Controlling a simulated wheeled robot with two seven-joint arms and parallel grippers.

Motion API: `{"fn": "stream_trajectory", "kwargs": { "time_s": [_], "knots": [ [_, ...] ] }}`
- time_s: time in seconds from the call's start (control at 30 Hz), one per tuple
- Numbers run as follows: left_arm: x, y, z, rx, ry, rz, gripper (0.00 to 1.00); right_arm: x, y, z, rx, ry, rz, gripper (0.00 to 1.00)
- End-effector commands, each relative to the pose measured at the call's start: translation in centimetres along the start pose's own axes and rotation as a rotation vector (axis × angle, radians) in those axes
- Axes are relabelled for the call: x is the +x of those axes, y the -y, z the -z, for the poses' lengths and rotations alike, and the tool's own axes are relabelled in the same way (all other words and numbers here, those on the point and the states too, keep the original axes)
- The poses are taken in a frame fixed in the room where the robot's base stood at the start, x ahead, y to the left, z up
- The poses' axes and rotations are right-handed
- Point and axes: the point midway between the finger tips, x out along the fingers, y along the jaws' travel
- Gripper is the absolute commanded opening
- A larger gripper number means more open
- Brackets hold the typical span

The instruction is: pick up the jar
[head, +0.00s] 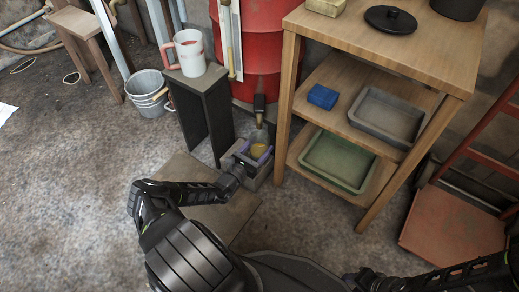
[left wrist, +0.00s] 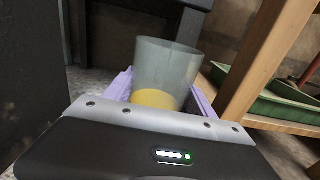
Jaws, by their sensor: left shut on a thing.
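The jar (left wrist: 166,68) is a clear, open-topped vessel with yellow contents at the bottom. In the head view the jar (head: 259,137) shows near the middle, between the dark stand and the wooden shelf. My left gripper (head: 254,154) has its purple fingers on either side of the jar and is shut on it; the fingers also show in the left wrist view (left wrist: 158,92). The jar looks upright. A grey box (head: 260,180) is just below it; I cannot tell whether they touch. My right gripper is out of view.
A wooden shelf (head: 366,51) with a blue box (head: 322,96), a grey tray (head: 365,125) and a green tray (head: 310,160) stands right. A dark stand (head: 193,108) with a mug (head: 190,55) is left. A red drum (head: 264,35) stands behind.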

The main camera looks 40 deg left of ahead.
Motion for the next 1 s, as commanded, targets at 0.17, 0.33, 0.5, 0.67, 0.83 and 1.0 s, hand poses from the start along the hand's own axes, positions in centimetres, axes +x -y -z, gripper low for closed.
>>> {"fn": "stream_trajectory", "kwargs": {
  "time_s": [0.17, 0.33, 0.5, 0.67, 0.83, 1.0],
  "knots": [
    [0.0, 0.0, -0.1, 0.000, 0.002, 0.000, 0.09, 0.0, 0.0, 0.0, 0.000, 0.000, 0.000, 0.36],
    [0.0, 0.0, -0.1, 0.000, 0.002, 0.000, 0.09, -0.1, 0.0, 0.0, 0.000, 0.000, 0.000, 0.36],
    [0.0, 0.0, -0.5, 0.000, 0.002, 0.000, 0.09, -0.3, 0.1, 0.0, 0.000, 0.001, 0.000, 0.36],
    [0.0, 0.0, -1.1, 0.000, 0.002, -0.001, 0.09, -0.8, 0.3, -0.1, -0.001, 0.002, 0.000, 0.36],
    [0.0, -0.1, -2.2, 0.000, 0.002, -0.001, 0.09, -1.6, 0.5, -0.1, -0.001, 0.005, -0.001, 0.36],
    [0.0, 0.0, -3.6, 0.000, 0.003, 0.000, 0.09, -2.7, 0.9, -0.2, -0.002, 0.011, -0.001, 0.36]
  ]
}}
